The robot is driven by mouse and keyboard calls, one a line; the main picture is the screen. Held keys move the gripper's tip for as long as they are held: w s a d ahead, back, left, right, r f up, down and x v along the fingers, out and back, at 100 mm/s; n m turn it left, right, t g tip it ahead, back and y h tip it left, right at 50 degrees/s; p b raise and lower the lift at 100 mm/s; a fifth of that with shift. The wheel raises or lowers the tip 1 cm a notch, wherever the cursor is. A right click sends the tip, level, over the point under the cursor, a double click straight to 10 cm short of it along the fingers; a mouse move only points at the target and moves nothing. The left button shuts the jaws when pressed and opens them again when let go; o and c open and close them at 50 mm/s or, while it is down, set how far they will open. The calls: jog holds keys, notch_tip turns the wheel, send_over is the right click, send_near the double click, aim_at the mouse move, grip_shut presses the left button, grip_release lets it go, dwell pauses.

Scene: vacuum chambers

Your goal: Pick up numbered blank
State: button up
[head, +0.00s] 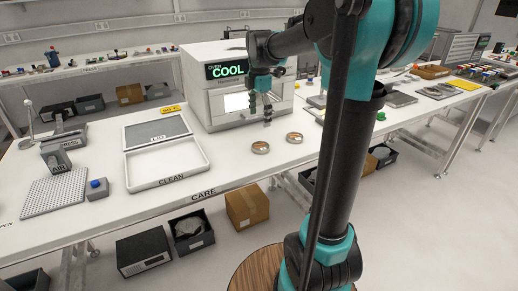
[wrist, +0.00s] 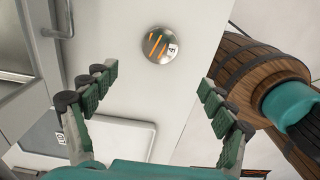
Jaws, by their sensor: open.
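Two small round metal blanks with orange faces lie on the white bench in the head view, a left one (head: 260,147) and a right one (head: 294,137). The wrist view shows one round metal blank (wrist: 160,44) with orange stripes and a small white label. Its mark is too small to read, and I cannot tell which of the two it is. My gripper (head: 260,108) is open and empty above the bench, in front of the oven. In the wrist view the blank lies beyond the gap between my fingertips (wrist: 159,78), apart from them.
The oven (head: 207,105) with a green "COOL" display stands just behind the blanks. A white tray marked CLEAN (head: 150,184), with a LID section, lies to the left. The bench's front edge is close to the blanks. Bare bench surrounds them.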

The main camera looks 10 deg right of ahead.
aim_at(261, 146)
jog(key=f, duration=1.1)
jog(key=shift+w+d+f, duration=0.1)
jog(key=shift+d+f, duration=0.15)
jog(key=shift+f, duration=0.1)
jog(key=c, duration=1.7)
